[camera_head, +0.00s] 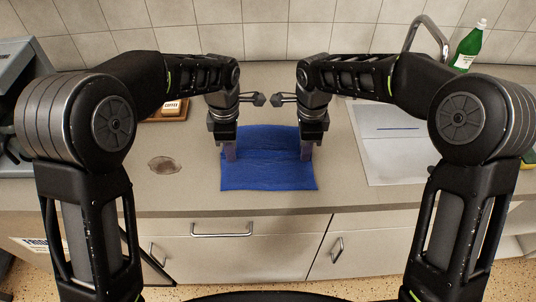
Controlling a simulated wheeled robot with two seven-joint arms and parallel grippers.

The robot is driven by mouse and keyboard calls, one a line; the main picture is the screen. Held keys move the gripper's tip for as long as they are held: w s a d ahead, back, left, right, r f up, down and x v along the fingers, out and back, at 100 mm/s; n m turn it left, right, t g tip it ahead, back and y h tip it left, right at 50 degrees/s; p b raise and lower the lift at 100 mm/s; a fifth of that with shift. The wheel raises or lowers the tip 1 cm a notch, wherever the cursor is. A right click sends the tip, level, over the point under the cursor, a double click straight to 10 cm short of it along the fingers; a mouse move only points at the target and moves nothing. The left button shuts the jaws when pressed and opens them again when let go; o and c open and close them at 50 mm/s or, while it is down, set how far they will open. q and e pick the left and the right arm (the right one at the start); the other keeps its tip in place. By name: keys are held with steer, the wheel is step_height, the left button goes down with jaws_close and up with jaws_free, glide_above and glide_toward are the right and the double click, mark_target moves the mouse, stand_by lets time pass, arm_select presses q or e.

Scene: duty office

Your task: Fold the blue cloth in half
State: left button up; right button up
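The blue cloth (268,176) lies on the counter in the middle of the head view, with wrinkles running across it and a crease line from side to side. My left gripper (230,153) points down at the cloth's left edge. My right gripper (306,152) points down at the cloth's right edge, level with the left one. Both sets of fingertips are at the cloth, but they are small and seen edge-on. I cannot tell whether either is closed on the fabric. Parts of the far corners are hidden behind my grippers.
A wooden coffee box (170,110) stands back left, partly behind my arm. A small brownish clear item (164,165) lies left of the cloth. A white sink area (395,150), faucet (428,35) and green bottle (468,46) are at right. The counter's front edge (270,211) is near the cloth.

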arm_select(q)
jaws_close()
arm_select(e)
jaws_close()
stand_by(0.4)
